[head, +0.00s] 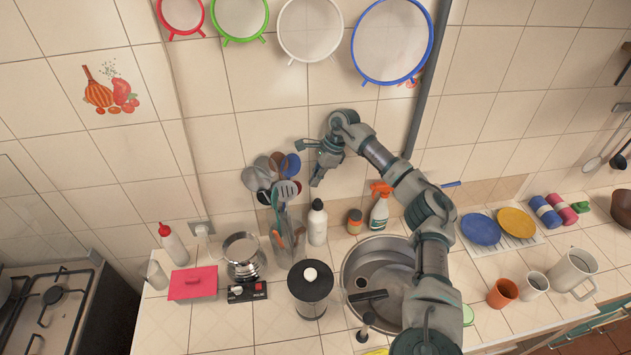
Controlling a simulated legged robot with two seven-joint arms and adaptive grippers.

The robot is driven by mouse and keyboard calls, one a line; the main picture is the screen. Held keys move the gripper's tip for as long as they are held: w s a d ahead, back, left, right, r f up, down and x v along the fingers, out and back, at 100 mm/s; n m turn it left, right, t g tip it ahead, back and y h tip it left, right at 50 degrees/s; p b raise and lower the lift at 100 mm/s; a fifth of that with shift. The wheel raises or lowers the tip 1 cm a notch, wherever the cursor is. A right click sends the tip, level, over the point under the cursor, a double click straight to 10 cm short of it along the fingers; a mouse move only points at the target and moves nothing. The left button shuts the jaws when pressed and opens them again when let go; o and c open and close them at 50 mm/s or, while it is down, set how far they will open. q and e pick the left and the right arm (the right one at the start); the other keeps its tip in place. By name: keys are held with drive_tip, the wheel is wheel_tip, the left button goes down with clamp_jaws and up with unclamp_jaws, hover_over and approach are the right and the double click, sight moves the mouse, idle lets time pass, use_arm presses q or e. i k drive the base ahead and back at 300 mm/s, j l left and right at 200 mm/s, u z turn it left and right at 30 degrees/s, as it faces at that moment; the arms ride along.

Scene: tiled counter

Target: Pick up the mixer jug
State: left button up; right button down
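A silvery, round-topped vessel (241,247) stands on the counter left of centre, behind a black control panel with a knob (247,291). It looks like the mixer with its jug, though I cannot make out a handle. My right arm comes up from the bottom right across the sink. My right gripper (308,162) is in front of the tiled wall, above and to the right of the vessel and well apart from it. Its fingers are spread and hold nothing. My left gripper is out of the picture.
A utensil holder (287,238), a white bottle (317,223) and a dark canister (311,295) stand between vessel and sink (362,262). A red box (192,284) is to its left. A white pitcher (571,272) and cups are at right. Sieves hang above.

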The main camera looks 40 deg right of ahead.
sight(314, 310)
drive_tip(key=k, duration=2)
